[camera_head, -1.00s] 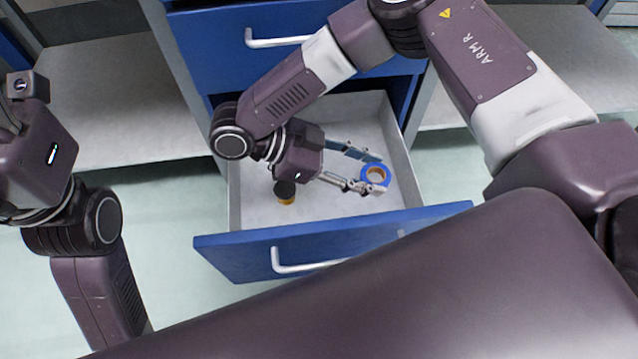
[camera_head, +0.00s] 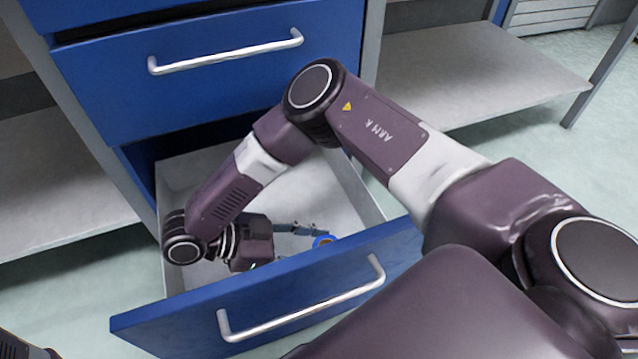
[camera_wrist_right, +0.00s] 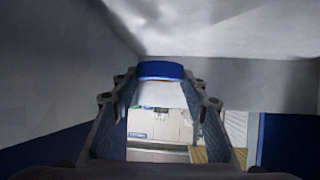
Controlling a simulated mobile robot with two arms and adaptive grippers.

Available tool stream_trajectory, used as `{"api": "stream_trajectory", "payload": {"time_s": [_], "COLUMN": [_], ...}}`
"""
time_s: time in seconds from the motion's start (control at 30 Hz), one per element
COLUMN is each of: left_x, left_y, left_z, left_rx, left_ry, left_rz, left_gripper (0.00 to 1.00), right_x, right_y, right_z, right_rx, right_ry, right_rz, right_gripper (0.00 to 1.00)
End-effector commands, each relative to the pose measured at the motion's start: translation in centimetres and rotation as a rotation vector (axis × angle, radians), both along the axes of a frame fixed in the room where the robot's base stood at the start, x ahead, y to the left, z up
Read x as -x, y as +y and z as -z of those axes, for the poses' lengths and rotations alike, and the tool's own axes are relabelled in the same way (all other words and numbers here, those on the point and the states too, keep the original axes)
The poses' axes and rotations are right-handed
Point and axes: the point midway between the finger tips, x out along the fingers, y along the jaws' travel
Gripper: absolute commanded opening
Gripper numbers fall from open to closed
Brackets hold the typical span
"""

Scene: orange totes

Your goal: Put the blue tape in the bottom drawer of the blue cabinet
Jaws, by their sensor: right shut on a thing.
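The blue tape (camera_head: 323,240) is a small roll inside the open bottom drawer (camera_head: 265,297) of the blue cabinet (camera_head: 215,92), close behind the drawer front. My right gripper (camera_head: 314,236) reaches down into the drawer and is shut on the tape. In the right wrist view the tape (camera_wrist_right: 160,70) sits between the fingertips, with one finger on each side. The drawer front hides part of the tape and one finger in the head view. My left gripper is out of view; only a bit of my left arm shows at the bottom left corner.
A closed blue drawer with a silver handle (camera_head: 225,54) is above the open one. Grey shelves flank the cabinet, one (camera_head: 470,75) at the right. The drawer's grey walls stand close around my right gripper.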

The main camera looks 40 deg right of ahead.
Motion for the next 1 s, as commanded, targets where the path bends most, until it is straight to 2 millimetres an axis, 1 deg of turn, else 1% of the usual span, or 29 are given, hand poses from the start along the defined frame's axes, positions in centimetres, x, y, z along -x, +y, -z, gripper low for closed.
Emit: {"api": "stream_trajectory", "payload": {"time_s": [0.17,0.3,0.4,0.77,0.8,0.93,0.97,1.0], "left_x": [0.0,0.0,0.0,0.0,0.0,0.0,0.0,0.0], "left_y": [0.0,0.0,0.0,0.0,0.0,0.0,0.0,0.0], "left_z": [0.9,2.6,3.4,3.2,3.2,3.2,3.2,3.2], "left_rx": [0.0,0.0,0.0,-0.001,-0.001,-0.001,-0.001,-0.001], "left_ry": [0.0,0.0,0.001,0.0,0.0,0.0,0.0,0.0], "left_rz": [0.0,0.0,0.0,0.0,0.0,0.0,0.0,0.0], "left_gripper": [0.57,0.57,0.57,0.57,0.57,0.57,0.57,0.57], "right_x": [0.0,-0.1,-0.1,0.0,0.0,-0.1,-0.1,-0.1], "right_y": [0.0,0.0,0.0,0.0,0.0,0.0,0.0,0.0], "right_z": [1.2,3.4,4.5,4.7,4.7,4.7,4.7,4.7], "right_rx": [0.002,0.002,0.002,0.0,0.0,0.0,0.0,0.0], "right_ry": [-0.001,-0.001,-0.001,-0.001,-0.001,-0.001,-0.001,-0.001], "right_rz": [0.0,-0.001,-0.001,0.0,0.0,0.0,0.0,0.0], "right_gripper": [0.19,0.19,0.19,0.19,0.42,0.56,0.58,0.58]}}
